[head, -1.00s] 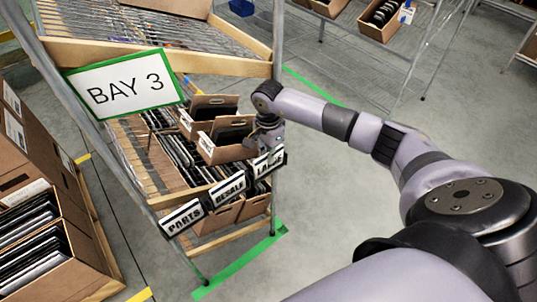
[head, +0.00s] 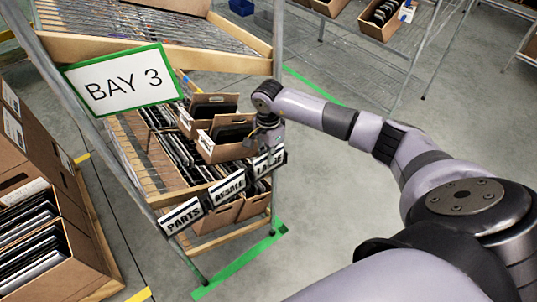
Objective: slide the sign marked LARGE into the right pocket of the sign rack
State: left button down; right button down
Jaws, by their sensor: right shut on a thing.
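The sign marked LARGE (head: 268,163) is at the right end of the sign rack (head: 210,208) on the front of the shelf. The signs RESALE (head: 227,189) and PARTS (head: 181,215) stand to its left in the same rack. My right gripper (head: 268,147) is at the top edge of the LARGE sign and is shut on it. The fingertips are small and partly hidden, and I cannot tell how deep the sign sits in the right pocket. My left gripper is not in the head view.
Tilted cartons with dark flat items (head: 231,132) lie on the shelf behind the rack. The BAY 3 sign (head: 124,85) hangs at the upper left. A large brown carton (head: 80,262) stands at lower left. The floor right of the shelf is clear.

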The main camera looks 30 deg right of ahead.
jog(key=c, duration=1.7)
grip_release()
jog(key=shift+o, duration=0.2)
notch_tip(320, 180, up, 12)
